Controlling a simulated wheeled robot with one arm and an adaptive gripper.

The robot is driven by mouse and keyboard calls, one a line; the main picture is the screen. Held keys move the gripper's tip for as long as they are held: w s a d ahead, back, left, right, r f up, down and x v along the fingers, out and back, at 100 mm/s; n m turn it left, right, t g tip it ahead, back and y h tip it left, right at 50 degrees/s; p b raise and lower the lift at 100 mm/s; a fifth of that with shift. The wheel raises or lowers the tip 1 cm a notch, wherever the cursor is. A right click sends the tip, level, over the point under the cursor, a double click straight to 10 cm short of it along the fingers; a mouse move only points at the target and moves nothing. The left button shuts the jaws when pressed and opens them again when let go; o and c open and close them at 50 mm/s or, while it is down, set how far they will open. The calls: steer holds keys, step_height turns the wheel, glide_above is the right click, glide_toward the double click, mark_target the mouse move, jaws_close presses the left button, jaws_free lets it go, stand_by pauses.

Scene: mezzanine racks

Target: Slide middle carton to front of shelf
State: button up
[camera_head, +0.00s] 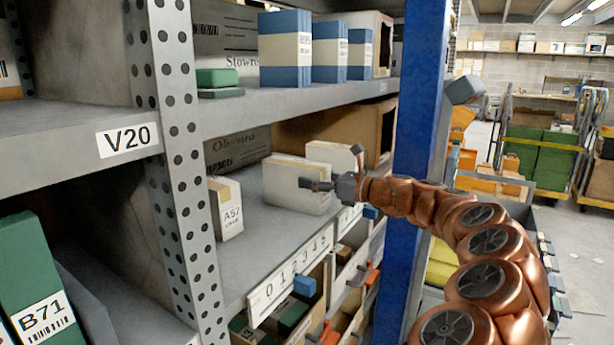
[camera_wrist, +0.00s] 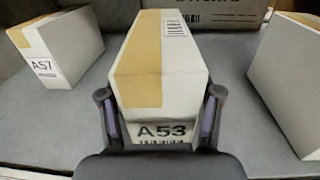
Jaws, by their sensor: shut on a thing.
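The middle carton is a white box with a tan tape strip and the label A53. It stands on the grey shelf (camera_head: 250,222) in the head view (camera_head: 293,186) and between my fingers in the wrist view (camera_wrist: 160,75). My gripper (camera_wrist: 160,118) is shut on its near end, one finger on each side. In the head view my gripper (camera_head: 325,186) reaches in from the right. The carton labelled A57 (camera_head: 226,208) stands to the left, and also shows in the wrist view (camera_wrist: 58,48). Another white carton (camera_head: 335,157) stands to the right, apart from the middle one (camera_wrist: 292,80).
Large boxes (camera_head: 238,150) stand behind the cartons. A perforated grey post (camera_head: 180,170) is at the left and a blue post (camera_head: 410,130) at the right. Blue-and-white boxes (camera_head: 285,48) stand on the shelf above. Bins (camera_head: 290,318) sit below the numbered shelf edge.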

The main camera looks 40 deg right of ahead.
steer(key=shift+s+d, duration=0.2)
steer(key=shift+s, duration=0.3)
steer(key=shift+a, duration=0.1)
steer(key=o, duration=1.5)
steer(key=shift+w, duration=0.1)
steer(key=shift+o, duration=0.2)
steer(key=v, duration=1.2)
